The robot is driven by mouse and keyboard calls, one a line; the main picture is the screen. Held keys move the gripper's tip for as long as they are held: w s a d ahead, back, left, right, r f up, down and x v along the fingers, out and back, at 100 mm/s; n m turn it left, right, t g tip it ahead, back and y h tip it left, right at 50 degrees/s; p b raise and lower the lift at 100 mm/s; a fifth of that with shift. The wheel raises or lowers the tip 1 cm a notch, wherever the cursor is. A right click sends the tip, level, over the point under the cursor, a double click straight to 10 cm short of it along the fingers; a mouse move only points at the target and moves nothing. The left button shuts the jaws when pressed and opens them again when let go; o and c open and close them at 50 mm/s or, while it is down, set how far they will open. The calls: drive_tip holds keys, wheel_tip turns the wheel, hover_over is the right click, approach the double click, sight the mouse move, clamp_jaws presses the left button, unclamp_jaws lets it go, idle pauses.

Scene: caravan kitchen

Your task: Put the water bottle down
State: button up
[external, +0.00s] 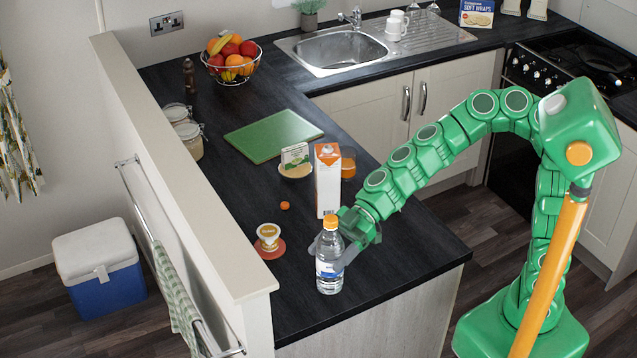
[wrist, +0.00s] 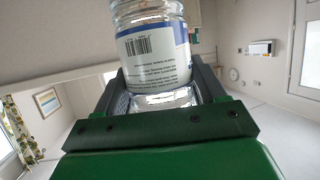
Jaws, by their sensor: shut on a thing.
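The water bottle (external: 329,273) is clear plastic with an orange cap and a blue and white label. It is upright over the near end of the dark worktop (external: 395,280). My gripper (external: 332,254) is shut on the bottle from the right, with its fingers around the bottle's middle. I cannot tell whether the bottle's base touches the worktop. In the wrist view the bottle (wrist: 153,52) fills the space between the two dark fingers, with its barcode label facing the camera.
An orange and white carton (external: 328,180) stands just behind my gripper. A small pot (external: 268,234) on a reddish coaster is left of the bottle. A loose orange cap (external: 285,205) lies behind. The worktop right of the bottle is clear up to its edge.

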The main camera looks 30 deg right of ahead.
drive_tip(key=w+a+f, duration=0.5)
drive_tip(key=a+f, duration=0.3)
drive_tip(key=f, duration=0.3)
idle(0.6)
drive_tip(key=shift+f, duration=0.1)
drive_tip(key=o, duration=1.5)
drive_tip(key=shift+w, duration=0.1)
drive_tip(key=v, duration=1.2)
